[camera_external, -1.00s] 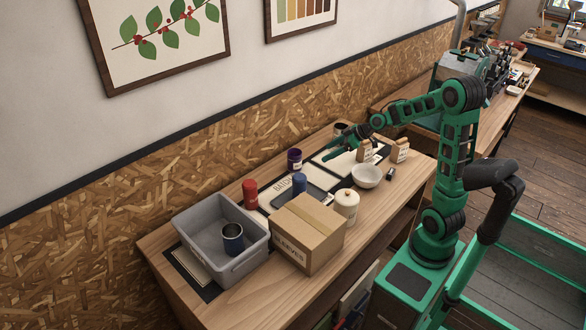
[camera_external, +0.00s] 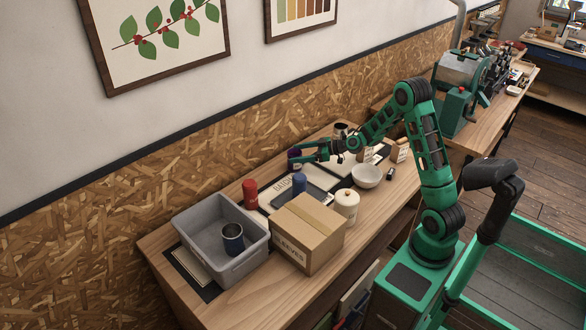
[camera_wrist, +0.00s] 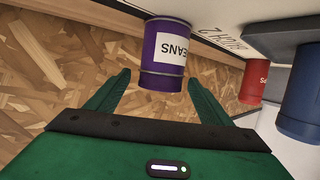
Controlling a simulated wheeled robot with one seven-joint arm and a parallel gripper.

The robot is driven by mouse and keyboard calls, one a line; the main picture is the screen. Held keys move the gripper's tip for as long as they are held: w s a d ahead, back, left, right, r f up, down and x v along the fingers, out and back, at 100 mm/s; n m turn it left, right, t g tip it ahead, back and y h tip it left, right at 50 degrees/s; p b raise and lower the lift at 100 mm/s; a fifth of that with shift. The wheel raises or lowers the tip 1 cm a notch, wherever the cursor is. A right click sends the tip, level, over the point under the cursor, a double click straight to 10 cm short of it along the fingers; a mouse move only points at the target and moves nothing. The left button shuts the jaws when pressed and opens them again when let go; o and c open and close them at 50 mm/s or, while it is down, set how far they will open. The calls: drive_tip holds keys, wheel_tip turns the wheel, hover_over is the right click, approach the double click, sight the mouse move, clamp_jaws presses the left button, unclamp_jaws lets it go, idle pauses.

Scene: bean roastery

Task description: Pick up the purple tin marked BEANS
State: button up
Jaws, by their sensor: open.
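The purple tin (camera_wrist: 163,48) with a white label reading "EANS" stands just ahead of my gripper in the wrist view. Its near end lies about level with the fingertips, between them. My gripper (camera_wrist: 159,80) is open, with one green finger on each side and nothing visibly held. In the external view, the purple tin (camera_external: 292,154) stands at the back of the table near the wall, partly hidden by my gripper (camera_external: 300,153). I cannot tell whether the fingers touch it.
A red tin (camera_external: 250,193) and a blue tin (camera_external: 300,183) stand nearby; both show at right in the wrist view. A grey bin (camera_external: 256,262) holding a dark blue tin, a cardboard box (camera_external: 308,238), a lidded cream jar (camera_external: 347,205) and a white bowl (camera_external: 366,177) stand toward the front.

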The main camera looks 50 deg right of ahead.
drive_tip(key=shift+x, duration=3.05)
drive_tip(key=shift+s+f, duration=0.1)
drive_tip(key=shift+f, duration=0.05)
drive_tip(key=c, duration=1.2)
